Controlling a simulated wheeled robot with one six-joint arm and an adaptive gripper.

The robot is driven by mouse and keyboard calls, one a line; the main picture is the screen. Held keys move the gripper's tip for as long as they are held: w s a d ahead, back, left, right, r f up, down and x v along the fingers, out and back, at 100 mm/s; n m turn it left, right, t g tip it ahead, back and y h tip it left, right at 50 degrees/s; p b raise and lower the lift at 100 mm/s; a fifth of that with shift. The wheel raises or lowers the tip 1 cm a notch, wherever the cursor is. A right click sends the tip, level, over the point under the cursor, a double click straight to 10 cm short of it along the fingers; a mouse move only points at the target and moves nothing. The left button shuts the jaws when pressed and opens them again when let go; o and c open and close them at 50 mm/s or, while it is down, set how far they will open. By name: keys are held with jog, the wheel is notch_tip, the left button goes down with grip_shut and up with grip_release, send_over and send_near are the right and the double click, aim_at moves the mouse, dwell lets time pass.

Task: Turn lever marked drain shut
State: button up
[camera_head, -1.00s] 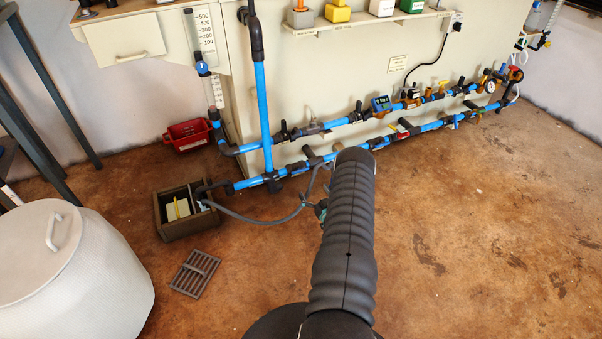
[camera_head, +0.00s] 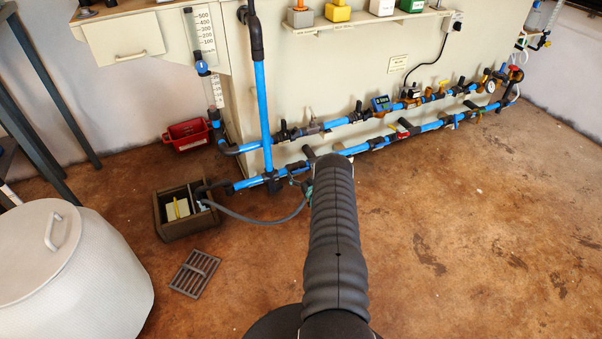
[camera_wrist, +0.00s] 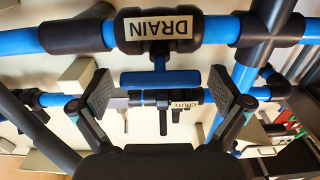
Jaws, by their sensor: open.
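The drain valve (camera_wrist: 158,28) is a black body on a blue pipe, with a white label reading DRAIN upside down in the wrist view. Its blue lever (camera_wrist: 160,79) sits on a short black stem below the body and lies about parallel to the pipe. My gripper (camera_wrist: 165,90) is open, with one grey finger pad to each side of the lever. I see no contact between the pads and the lever. In the head view my arm hides the gripper and the drain valve.
A second labelled valve (camera_wrist: 180,97) with hanging levers shows behind the drain lever. A vertical pipe (camera_wrist: 255,70) crosses at right. In the head view, a grey hose (camera_head: 250,217) runs to a box (camera_head: 187,212) on the floor. Floor to the right is clear.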

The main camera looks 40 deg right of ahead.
jog(key=c, duration=1)
jog(key=m+h+b, duration=0.1)
jog(key=m, duration=0.2)
jog(key=m+g+h+b, duration=0.1)
jog(key=m+h+b, duration=0.1)
jog(key=m, duration=0.1)
jog(key=shift+w+a+f, duration=0.1)
jog(key=shift+a, duration=0.05)
jog(key=m+g+h+b, duration=0.1)
jog(key=m, duration=0.2)
jog(key=m+g+h+b, duration=0.1)
jog(key=m+g+b, duration=0.1)
jog(key=m, duration=0.1)
jog(key=m+g+b, duration=0.1)
jog(key=m, duration=0.1)
jog(key=m+g+b, duration=0.1)
jog(key=m+b, duration=0.1)
jog(key=m, duration=0.1)
jog(key=shift+w+h, duration=0.1)
jog(key=shift+h, duration=0.2)
jog(key=shift+r+m+g+b, duration=0.15)
jog(key=shift+m+g+b, duration=0.45)
jog(key=shift+m, duration=0.5)
jog(key=shift+r+m+g+b, duration=0.15)
jog(key=shift+m+g+b, duration=0.45)
jog(key=shift+m, duration=0.5)
